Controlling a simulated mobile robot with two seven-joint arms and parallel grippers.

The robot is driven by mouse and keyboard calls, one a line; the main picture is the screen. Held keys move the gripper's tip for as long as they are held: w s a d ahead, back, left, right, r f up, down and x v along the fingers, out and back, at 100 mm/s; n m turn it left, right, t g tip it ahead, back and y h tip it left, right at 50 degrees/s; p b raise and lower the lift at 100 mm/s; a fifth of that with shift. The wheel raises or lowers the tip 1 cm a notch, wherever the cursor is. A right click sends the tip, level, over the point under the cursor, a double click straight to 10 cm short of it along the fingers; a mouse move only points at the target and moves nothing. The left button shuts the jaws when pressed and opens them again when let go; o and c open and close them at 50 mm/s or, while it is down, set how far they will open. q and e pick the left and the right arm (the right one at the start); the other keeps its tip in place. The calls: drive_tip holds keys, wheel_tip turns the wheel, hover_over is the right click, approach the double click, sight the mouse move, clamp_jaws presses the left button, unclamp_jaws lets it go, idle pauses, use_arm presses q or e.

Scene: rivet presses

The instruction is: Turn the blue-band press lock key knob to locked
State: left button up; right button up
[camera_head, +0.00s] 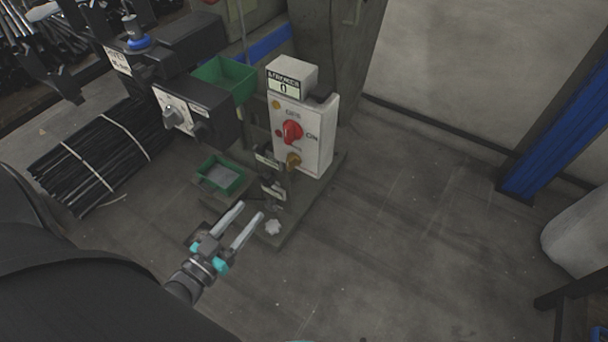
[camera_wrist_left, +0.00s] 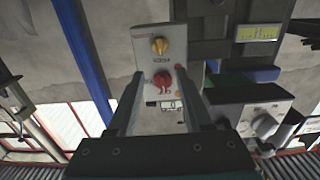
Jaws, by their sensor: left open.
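The press has a blue band (camera_head: 138,43) around its upper part. On its white control box (camera_head: 318,133) are a red rotary switch (camera_head: 292,131) and, below it, a small brass-yellow key knob (camera_head: 293,160). In the left wrist view, which looks upside down, the yellow knob (camera_wrist_left: 160,45) shows above the red switch (camera_wrist_left: 161,81). The knob's exact setting is too small to read. My left gripper (camera_head: 251,209) is open and empty, below and in front of the box, apart from the knob. My right gripper is not in view.
A black box with a grey knob (camera_head: 200,131) and a green bin (camera_head: 225,78) are left of the control box. Bundled black rods (camera_head: 90,155) lie left.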

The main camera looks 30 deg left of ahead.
sight(288, 165)
use_arm(q)
drive_tip(key=w+b, duration=0.1)
drive_tip(key=w, duration=0.3)
drive_tip(key=w+b, duration=0.2)
drive_tip(key=w, duration=0.3)
drive_tip(key=w+d+b, duration=0.1)
drive_tip(key=w, duration=0.4)
drive_tip(key=shift+w+d+r+b, duration=0.1)
drive_tip(key=shift+w+b, duration=0.3)
drive_tip(key=shift+w, duration=0.25)
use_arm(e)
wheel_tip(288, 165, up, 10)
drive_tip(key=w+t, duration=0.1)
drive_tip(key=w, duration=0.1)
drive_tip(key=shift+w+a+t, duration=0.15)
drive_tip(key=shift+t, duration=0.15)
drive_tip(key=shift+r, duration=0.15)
use_arm(q)
drive_tip(key=shift+c, duration=0.3)
clamp_jaws()
